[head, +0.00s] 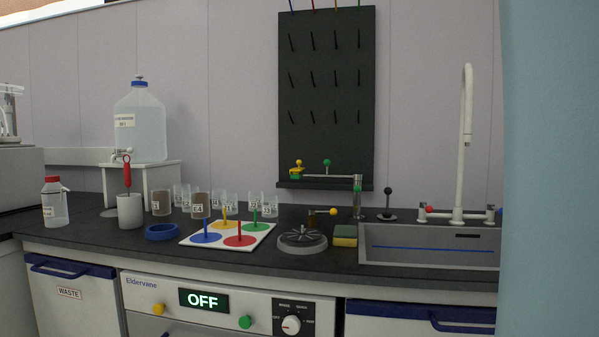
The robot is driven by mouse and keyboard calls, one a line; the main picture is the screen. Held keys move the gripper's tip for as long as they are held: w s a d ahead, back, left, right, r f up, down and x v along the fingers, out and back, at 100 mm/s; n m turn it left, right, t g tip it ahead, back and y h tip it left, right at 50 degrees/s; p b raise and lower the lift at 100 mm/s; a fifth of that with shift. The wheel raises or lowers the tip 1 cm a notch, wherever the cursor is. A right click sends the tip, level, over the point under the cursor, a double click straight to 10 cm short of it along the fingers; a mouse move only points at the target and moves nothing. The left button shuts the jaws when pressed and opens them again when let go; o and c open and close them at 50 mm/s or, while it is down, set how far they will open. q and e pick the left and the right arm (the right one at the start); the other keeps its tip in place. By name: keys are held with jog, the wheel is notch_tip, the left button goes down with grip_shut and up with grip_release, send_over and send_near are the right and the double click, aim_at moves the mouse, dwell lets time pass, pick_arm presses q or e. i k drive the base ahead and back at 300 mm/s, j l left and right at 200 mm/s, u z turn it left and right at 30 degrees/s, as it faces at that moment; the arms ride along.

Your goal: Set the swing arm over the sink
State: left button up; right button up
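The swing arm (338,177) is a thin metal bar on a short upright post (358,200) at the sink's back left corner. It points left from the post, over the counter and in front of the dark pegboard. It carries a green knob (327,163) near its middle and a yellow and green fitting (296,171) at its free end. The sink (375,262) is a grey basin set in the counter, right of the post. The arm is not over the basin. Neither of my grippers is in view.
A tall white tap (466,140) stands behind the sink, with a black-knobbed lever (388,205) left of it. A sponge (345,236) and a round grey holder (302,241) sit left of the sink. A pale blue surface (550,170) blocks the right side.

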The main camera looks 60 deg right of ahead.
aim_at(295, 175)
jog(key=z, duration=1.95)
jog(key=i+j, duration=0.4)
jog(key=j, duration=0.2)
jog(key=i+j, duration=0.4)
jog(key=j, duration=0.15)
jog(key=i+j, duration=0.4)
jog(key=j, duration=0.2)
jog(key=u, duration=0.05)
